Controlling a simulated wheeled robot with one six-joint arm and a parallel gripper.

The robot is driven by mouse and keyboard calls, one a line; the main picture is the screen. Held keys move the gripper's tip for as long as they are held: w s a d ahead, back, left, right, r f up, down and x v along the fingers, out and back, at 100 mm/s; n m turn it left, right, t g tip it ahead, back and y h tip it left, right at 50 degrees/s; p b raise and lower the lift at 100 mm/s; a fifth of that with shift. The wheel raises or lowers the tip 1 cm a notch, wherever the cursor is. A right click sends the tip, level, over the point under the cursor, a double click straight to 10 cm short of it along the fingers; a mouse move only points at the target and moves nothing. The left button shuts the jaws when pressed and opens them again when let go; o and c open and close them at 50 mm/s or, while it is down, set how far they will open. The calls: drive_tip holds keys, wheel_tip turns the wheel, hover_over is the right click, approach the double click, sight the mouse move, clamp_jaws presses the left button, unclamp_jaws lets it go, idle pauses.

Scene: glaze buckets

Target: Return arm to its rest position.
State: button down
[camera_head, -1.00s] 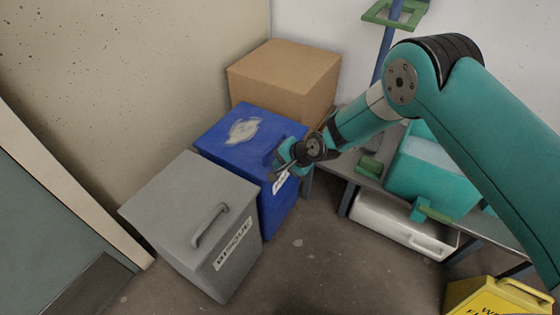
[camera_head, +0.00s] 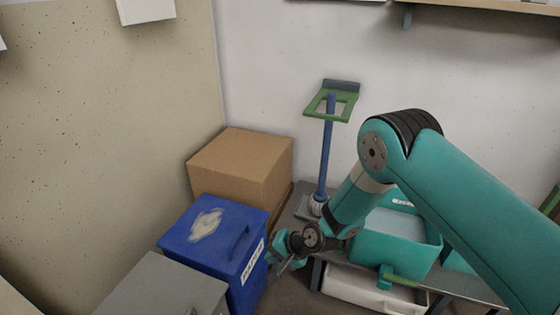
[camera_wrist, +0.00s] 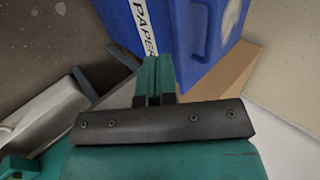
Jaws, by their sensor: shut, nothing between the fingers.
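My arm reaches in from the right in the head view, bent at a dark-banded elbow. My gripper (camera_head: 282,262) hangs at the right side of the blue bin (camera_head: 208,238), near its labelled front. In the wrist view my gripper (camera_wrist: 155,75) has its two teal fingers together with nothing between them. The blue bin (camera_wrist: 185,35) with its PAPER label lies just beyond the fingertips there. I cannot tell whether the fingers touch the bin.
A grey bin (camera_head: 165,290) stands front left and a cardboard box (camera_head: 240,165) behind the blue bin. A low bench (camera_head: 455,283) holds a teal tub (camera_head: 395,255), with a white drawer-like container (camera_head: 370,290) below. A blue pole (camera_head: 326,150) rises behind.

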drive_tip(key=s+d+r+n+g+h, duration=0.1)
drive_tip(key=s+d+r+n, duration=0.1)
drive_tip(key=r, duration=0.7)
drive_tip(key=s+d+r+n, duration=0.2)
drive_tip(key=d+r, duration=0.1)
drive_tip(key=r, duration=0.5)
drive_tip(key=s+d+r+n+g+h, duration=0.1)
drive_tip(key=s+d+r+n, duration=0.1)
drive_tip(key=r, duration=0.7)
drive_tip(key=s+d+r+n+h, duration=0.1)
drive_tip(key=s+d+r+n, duration=0.1)
drive_tip(key=s+d+r, duration=0.35)
drive_tip(key=s+d+r+n, duration=0.1)
drive_tip(key=s+d+r, duration=0.15)
drive_tip(key=s, duration=0.55)
drive_tip(key=s+d+r+n+h, duration=0.1)
drive_tip(key=s+d+r+n, duration=0.1)
drive_tip(key=s+d+r, duration=0.35)
wheel_tip(320, 180, up, 16)
drive_tip(key=a+p, duration=0.1)
drive_tip(key=p, duration=1.7)
drive_tip(key=shift+s+a+g, duration=0.35)
drive_tip(key=shift+a+g, duration=0.05)
